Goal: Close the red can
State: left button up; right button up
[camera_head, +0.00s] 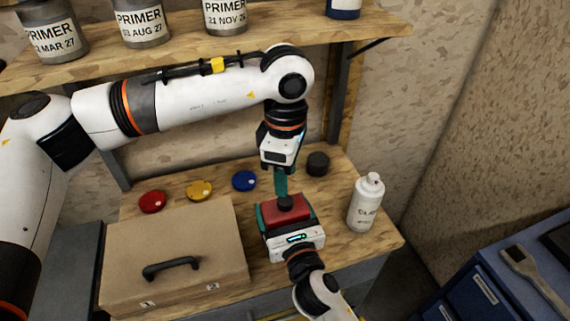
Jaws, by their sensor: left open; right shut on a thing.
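The red can (297,217) is a boxy red body near the front of the wooden bench. A small dark round piece (285,203) sits on its top; I cannot tell whether it is a spout or a cap. My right gripper (288,213) comes from the front and is shut on the red can, with teal fingers at its sides. My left gripper (281,191) points down from above and is open. Its teal fingertips are right at or just above the dark piece; contact cannot be told. A dark round cap-like thing (317,164) stands behind, to the right.
Red (152,202), yellow (199,190) and blue (244,181) lids lie at the back left. A brown case (172,245) fills the front left. A white bottle (366,204) stands right of the can. A shelf (185,52) with primer cans hangs above.

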aim_at(285, 200)
pick_arm(q)
jog(key=n, duration=0.7)
jog(key=shift+r, duration=0.25)
jog(key=n, duration=0.4)
jog(key=shift+r+n, duration=0.15)
jog(key=shift+n, duration=0.15)
jog(key=n, duration=0.6)
jog(key=shift+r+n, duration=0.2)
jog(key=shift+n, duration=0.1)
jog(key=n, duration=0.6)
jog(key=shift+r+n, duration=0.2)
jog(key=shift+n, duration=0.1)
jog(key=shift+f, duration=0.1)
jog(key=shift+f, duration=3.95)
jog(key=shift+c, duration=0.4)
